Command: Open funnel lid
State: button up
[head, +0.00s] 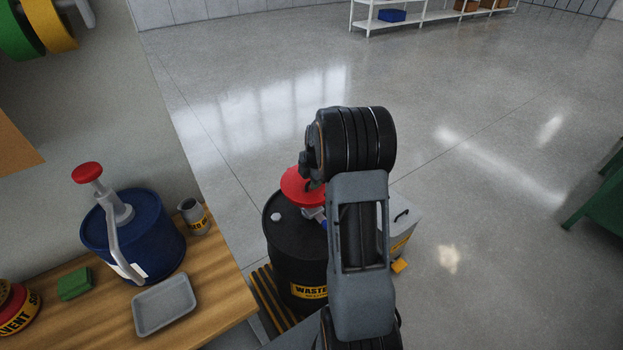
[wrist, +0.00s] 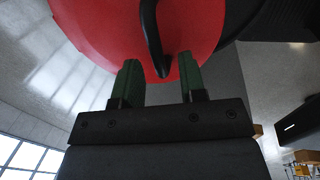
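A red funnel lid (head: 297,187) sits on top of a black waste drum (head: 284,245) in the head view, partly hidden by my arm. In the wrist view the red lid (wrist: 105,35) fills the top of the picture, with a curved black handle (wrist: 152,40) across it. My gripper (wrist: 157,75) is open, with one green-padded finger on each side of the handle's lower end. The fingertips are close to the red surface; I cannot tell whether they touch it. In the head view my gripper is mostly hidden behind my arm.
A wooden bench (head: 215,285) at the left holds a blue drum (head: 150,245) with a pump, a grey tray (head: 164,304), a green sponge (head: 75,284) and a small can (head: 194,216). A grey bin (head: 402,222) stands right of the black drum.

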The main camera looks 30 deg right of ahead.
jog(key=shift+c, duration=0.3)
grip_shut()
jog(key=shift+r, duration=0.15)
